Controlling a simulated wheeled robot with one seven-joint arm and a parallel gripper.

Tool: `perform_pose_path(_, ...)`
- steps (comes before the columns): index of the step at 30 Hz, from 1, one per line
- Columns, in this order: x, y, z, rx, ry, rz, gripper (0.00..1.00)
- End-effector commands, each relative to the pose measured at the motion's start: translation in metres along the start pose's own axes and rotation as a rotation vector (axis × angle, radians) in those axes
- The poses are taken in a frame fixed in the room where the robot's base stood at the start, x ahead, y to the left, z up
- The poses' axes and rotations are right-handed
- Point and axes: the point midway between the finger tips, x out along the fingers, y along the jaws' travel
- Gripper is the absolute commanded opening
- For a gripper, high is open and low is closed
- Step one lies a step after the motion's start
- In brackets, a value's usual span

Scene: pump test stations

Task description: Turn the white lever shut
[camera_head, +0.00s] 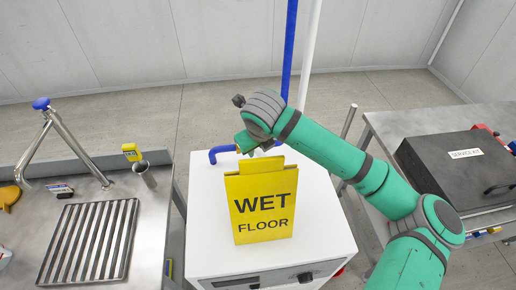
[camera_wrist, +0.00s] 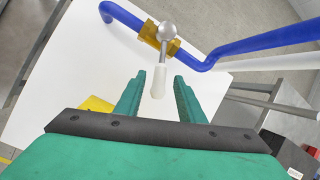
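The white lever (camera_wrist: 159,80) hangs from a round silver ball (camera_wrist: 168,30) on a brass valve body (camera_wrist: 160,43) in the wrist view. It points toward my gripper, at an angle across the blue pipe (camera_wrist: 236,46). My gripper (camera_wrist: 159,82) is open, and the lever's white end shows between its two green fingertips with gaps on both sides. I cannot tell how far the lever reaches between them in depth. In the head view my gripper (camera_head: 245,145) is above the white cabinet, behind the yellow sign; the lever is not clearly visible there.
A yellow wet floor sign (camera_head: 263,205) stands on the white cabinet (camera_head: 315,225), close in front of my gripper. A steel sink bench (camera_head: 150,235) with a tap is at left. A black service kit case (camera_head: 455,165) lies on the right table (camera_head: 385,125).

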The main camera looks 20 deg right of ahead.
Motion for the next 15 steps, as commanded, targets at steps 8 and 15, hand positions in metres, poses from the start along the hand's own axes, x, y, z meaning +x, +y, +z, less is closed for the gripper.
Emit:
perform_pose_path(8,-0.053,-0.001,0.001,-0.002,-0.002,-0.003,0.36)
perform_pose_path(15,-0.082,-0.001,0.000,0.000,0.000,-0.002,0.36)
